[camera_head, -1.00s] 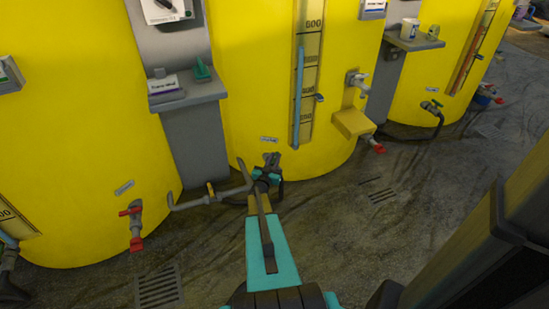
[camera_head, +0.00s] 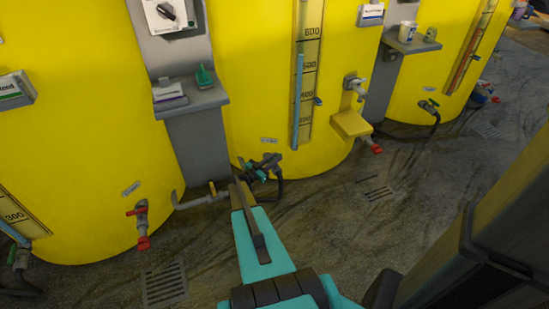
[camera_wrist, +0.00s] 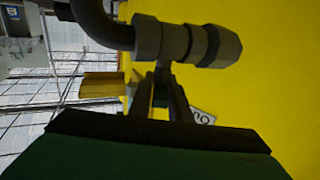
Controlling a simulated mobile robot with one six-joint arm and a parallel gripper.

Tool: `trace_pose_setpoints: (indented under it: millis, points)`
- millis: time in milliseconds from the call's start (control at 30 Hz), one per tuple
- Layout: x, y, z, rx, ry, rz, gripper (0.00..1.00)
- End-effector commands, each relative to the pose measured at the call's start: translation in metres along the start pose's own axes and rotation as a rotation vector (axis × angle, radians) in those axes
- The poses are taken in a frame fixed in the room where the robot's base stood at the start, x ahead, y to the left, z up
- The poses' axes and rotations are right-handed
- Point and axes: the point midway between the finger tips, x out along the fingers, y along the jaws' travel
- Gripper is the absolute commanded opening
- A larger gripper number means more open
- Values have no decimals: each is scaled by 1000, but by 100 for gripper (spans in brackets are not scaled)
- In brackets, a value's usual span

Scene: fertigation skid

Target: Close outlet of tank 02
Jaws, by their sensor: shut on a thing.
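The middle yellow tank (camera_head: 245,60) has a dark grey outlet valve (camera_head: 271,160) low on its front. I take this tank as tank 02; its small label (camera_head: 269,140) is too small to read. My gripper (camera_head: 257,172) reaches to this valve. In the wrist view, the valve's dark round body (camera_wrist: 185,43) and bent hose (camera_wrist: 92,20) cross above my gripper (camera_wrist: 163,82). The fingers are close together just below the valve body, shut on its handle. The handle is mostly hidden, so its exact angle cannot be told.
A grey pipe (camera_head: 200,199) runs left of the valve. The left tank has a red-handled tap (camera_head: 142,225). A yellow ledge (camera_head: 351,124) and another red tap (camera_head: 375,148) are at the right. A grey shelf (camera_head: 190,103) juts between tanks.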

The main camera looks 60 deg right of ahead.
Motion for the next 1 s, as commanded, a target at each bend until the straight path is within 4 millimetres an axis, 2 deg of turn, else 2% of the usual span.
trace_pose_setpoints:
  millis: [33,1000]
  points:
    - [-3,-8,1,1,0,10,0]
    - [-3,-7,3,3,1,344,0]
